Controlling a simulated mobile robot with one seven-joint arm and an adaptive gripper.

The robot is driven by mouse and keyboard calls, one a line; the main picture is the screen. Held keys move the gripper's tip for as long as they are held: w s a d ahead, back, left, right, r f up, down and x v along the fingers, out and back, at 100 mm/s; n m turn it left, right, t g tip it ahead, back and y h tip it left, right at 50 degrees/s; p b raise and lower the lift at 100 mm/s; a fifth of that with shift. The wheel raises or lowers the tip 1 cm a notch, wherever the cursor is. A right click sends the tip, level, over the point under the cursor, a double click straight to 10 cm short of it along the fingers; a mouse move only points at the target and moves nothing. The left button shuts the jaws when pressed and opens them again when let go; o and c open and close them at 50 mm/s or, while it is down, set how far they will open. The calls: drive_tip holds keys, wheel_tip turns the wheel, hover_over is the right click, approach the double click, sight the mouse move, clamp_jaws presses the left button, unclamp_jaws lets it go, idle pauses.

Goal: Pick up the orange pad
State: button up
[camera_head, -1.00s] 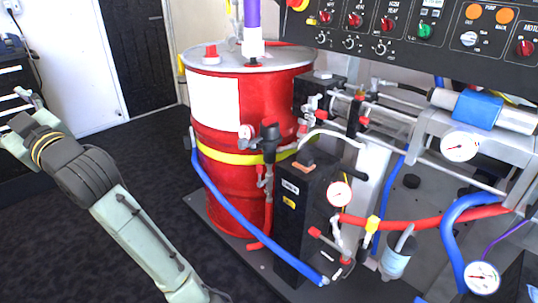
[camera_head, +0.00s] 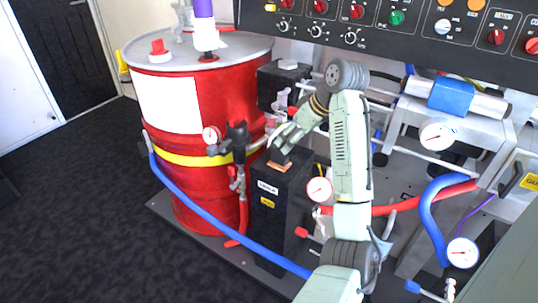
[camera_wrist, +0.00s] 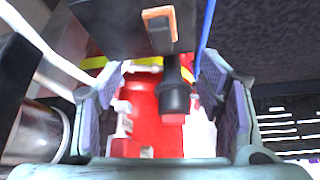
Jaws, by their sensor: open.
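The orange pad (camera_head: 279,166) sits on top of the black box (camera_head: 268,211) in front of the red drum, with a dark piece above it. In the wrist view the orange pad (camera_wrist: 147,13) shows at the top, as an orange edge around a dark piece. My gripper (camera_head: 277,143) is beside and just above the pad in the head view, partly overlapping the dark piece. In the wrist view my gripper (camera_wrist: 160,75) has its fingers wide apart, with nothing held between them. I cannot tell whether a finger touches the dark piece.
The red drum (camera_head: 190,205) with a yellow band stands behind and left. A black valve handle (camera_head: 238,137) and pressure gauge (camera_head: 319,190) are close to the box. The control panel (camera_head: 430,40) hangs above. A blue hose (camera_head: 218,237) runs along the front.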

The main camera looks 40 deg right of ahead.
sight(281, 155)
drive_tip(key=x, duration=0.4)
drive_tip(key=shift+f, duration=0.3)
drive_tip(key=p+x, duration=0.2)
drive_tip(key=x, duration=0.3)
drive_tip(key=shift+f, duration=0.45)
drive_tip(key=shift+a, duration=0.1)
drive_tip(key=shift+c, duration=0.2)
drive_tip(key=c, duration=1.2)
